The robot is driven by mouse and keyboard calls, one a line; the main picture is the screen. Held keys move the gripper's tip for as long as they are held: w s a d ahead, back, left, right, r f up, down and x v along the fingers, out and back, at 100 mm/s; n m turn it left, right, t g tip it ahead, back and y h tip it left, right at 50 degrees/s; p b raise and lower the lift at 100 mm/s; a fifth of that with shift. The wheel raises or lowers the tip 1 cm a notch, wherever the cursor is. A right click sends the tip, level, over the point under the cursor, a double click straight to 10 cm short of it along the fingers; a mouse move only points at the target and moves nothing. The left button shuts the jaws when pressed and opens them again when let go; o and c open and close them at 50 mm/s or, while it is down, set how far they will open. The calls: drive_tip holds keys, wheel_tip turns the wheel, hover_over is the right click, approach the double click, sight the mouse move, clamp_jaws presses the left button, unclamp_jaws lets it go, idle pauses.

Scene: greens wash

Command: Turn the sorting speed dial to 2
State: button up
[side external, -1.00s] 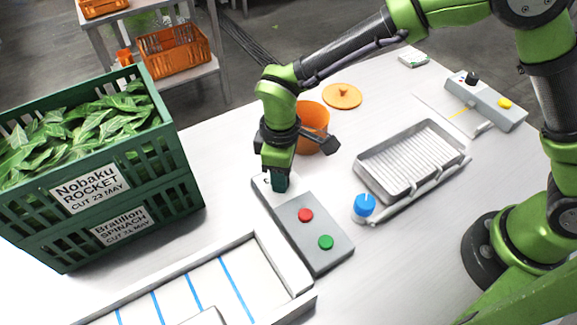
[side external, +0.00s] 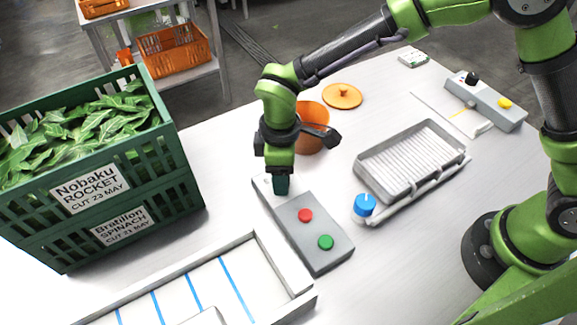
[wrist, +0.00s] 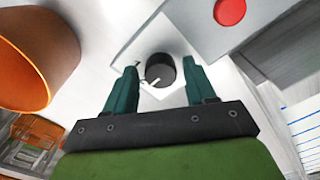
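The sorting speed dial (wrist: 160,70) is a black round knob with a white pointer line in the wrist view. It sits on a white plate at the end of the grey control box (side external: 325,262). The pointer aims down and left in that view; no scale numbers are readable. My gripper (wrist: 161,88) is open, with one teal finger on each side of the dial and a gap visible on both sides. In the side view my gripper (side external: 281,186) is low over the far end of the box and hides the dial.
The box carries a red button (side external: 306,215) and a green button (side external: 326,242). An orange pot (side external: 313,118) stands just behind my gripper. A blue knob (side external: 364,204) and metal tray (side external: 412,160) lie right. Green crates (side external: 160,185) stand left.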

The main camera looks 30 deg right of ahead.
sight(290, 185)
drive_tip(key=shift+o, duration=0.4)
wheel_tip(290, 185, up, 17)
idle(0.4)
drive_tip(key=shift+f, duration=0.1)
drive_tip(key=s+d+r+m+t, duration=0.1)
drive_tip(key=s+d+m, duration=0.3)
drive_tip(key=d, duration=0.4)
drive_tip(key=s+d+r+m+t+y, duration=0.1)
drive_tip(key=s+d+m+t, duration=0.2)
drive_tip(key=d+m, duration=0.3)
drive_tip(key=s+d+r+m+t+y, duration=0.1)
drive_tip(key=s+d+m+t, duration=0.2)
drive_tip(key=d, duration=0.7)
drive_tip(key=s+m, duration=0.2)
drive_tip(key=shift+s+d+r, duration=0.3)
drive_tip(key=shift+s+r, duration=0.05)
drive_tip(key=shift+s, duration=0.05)
